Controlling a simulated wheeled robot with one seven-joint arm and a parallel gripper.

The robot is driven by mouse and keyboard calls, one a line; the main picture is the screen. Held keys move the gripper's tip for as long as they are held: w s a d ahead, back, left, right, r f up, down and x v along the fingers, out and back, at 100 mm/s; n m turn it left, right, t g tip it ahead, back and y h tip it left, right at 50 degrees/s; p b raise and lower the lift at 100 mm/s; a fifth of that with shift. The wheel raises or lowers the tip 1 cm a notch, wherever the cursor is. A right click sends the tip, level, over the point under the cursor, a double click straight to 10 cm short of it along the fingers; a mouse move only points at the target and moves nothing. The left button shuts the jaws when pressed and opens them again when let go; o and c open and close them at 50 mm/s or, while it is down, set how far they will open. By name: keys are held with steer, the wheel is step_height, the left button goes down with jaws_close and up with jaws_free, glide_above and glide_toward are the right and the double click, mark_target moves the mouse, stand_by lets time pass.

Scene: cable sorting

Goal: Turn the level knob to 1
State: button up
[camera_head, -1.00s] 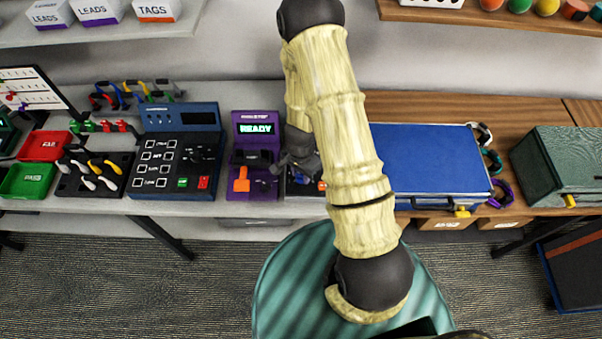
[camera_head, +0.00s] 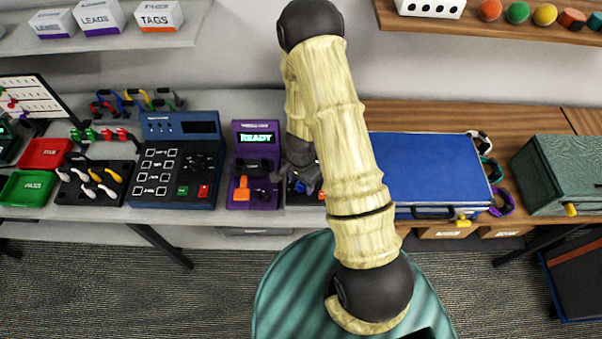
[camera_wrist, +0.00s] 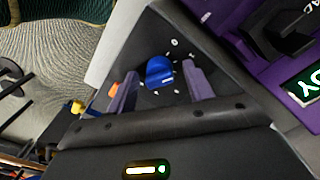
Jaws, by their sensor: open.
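The level knob (camera_wrist: 160,71) is blue and sits on a dark panel (camera_wrist: 138,48) with small white marks around it. I cannot read clearly which mark it points at. In the wrist view, my gripper (camera_wrist: 160,78) is open, with one grey-purple finger on each side of the knob. I see a gap at both sides and cannot tell whether either finger touches it. In the head view, my gripper (camera_head: 303,165) is over the dark unit between the purple unit and the blue case, and partly hides it. The blue knob (camera_head: 299,186) shows just below the gripper.
The purple unit (camera_head: 240,199) with a READY display stands left of the dark unit. The blue case (camera_head: 425,165) lies to the right. An orange part (camera_wrist: 114,90) shows beside one finger. A dark blue panel (camera_head: 145,193) with switches stands further left.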

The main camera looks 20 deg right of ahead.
mark_target(301, 184)
step_height(301, 184, up, 17)
steer(key=p, duration=0.1)
steer(key=shift+r, duration=0.15)
stand_by(0.4)
stand_by(0.4)
steer(key=s+r+n+t+b, duration=0.2)
steer(key=s+r+n+b, duration=0.2)
steer(key=n, duration=0.7)
steer(key=s+r, duration=0.2)
steer(key=s, duration=0.2)
steer(key=shift+s+n+t, duration=0.15)
steer(key=shift+n+t, duration=0.15)
